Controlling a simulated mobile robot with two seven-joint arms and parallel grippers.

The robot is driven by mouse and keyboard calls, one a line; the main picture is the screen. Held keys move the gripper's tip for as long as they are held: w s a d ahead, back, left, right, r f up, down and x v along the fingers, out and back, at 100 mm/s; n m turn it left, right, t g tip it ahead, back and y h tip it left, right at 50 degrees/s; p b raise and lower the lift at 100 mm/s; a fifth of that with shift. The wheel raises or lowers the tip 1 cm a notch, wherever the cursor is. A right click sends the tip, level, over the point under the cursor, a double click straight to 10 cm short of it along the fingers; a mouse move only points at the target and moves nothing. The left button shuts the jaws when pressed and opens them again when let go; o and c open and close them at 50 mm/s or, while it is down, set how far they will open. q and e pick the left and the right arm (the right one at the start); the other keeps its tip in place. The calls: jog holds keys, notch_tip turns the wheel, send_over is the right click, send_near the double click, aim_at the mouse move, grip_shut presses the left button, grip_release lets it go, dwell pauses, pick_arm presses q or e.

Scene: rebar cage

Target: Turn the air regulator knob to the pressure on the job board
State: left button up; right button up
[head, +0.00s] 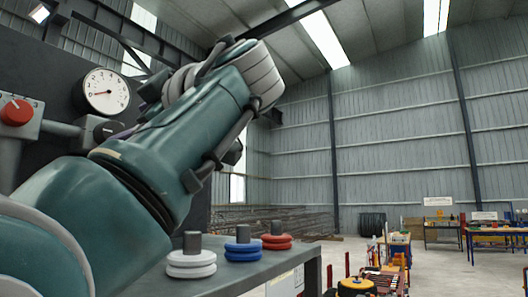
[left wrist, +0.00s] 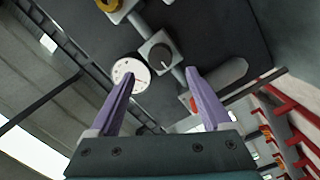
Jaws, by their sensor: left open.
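The air regulator knob (head: 104,130) is dark with a pale mark and sits on a grey block on the dark panel. In the left wrist view the knob (left wrist: 160,55) lies ahead of my left gripper (left wrist: 160,75), between the lines of its two purple fingers. The fingers are spread and empty, apart from the knob. A round white gauge (head: 104,92) with a red needle is above the knob; it also shows in the left wrist view (left wrist: 131,75), partly behind a finger. I cannot make out a job board. My right gripper is not in view.
A red knob (head: 16,112) is left on the same pipework. White discs (head: 191,264), blue discs (head: 243,250) and red discs (head: 277,241) sit on pegs on the grey bench (head: 250,274). My left arm covers much of the panel.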

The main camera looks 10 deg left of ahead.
aim_at(113, 131)
pick_arm(q)
jog(key=p+x, duration=0.1)
jog(key=x, duration=0.1)
jog(key=p+x, duration=0.3)
jog(key=x, duration=0.1)
jog(key=shift+s+r, duration=0.1)
jog(key=shift+r, duration=0.2)
jog(key=shift+w+a+f+p, duration=0.25)
jog(key=shift+w+a+p, duration=0.05)
jog(key=shift+a+p, duration=0.3)
jog(key=shift+c, duration=0.4)
grip_shut()
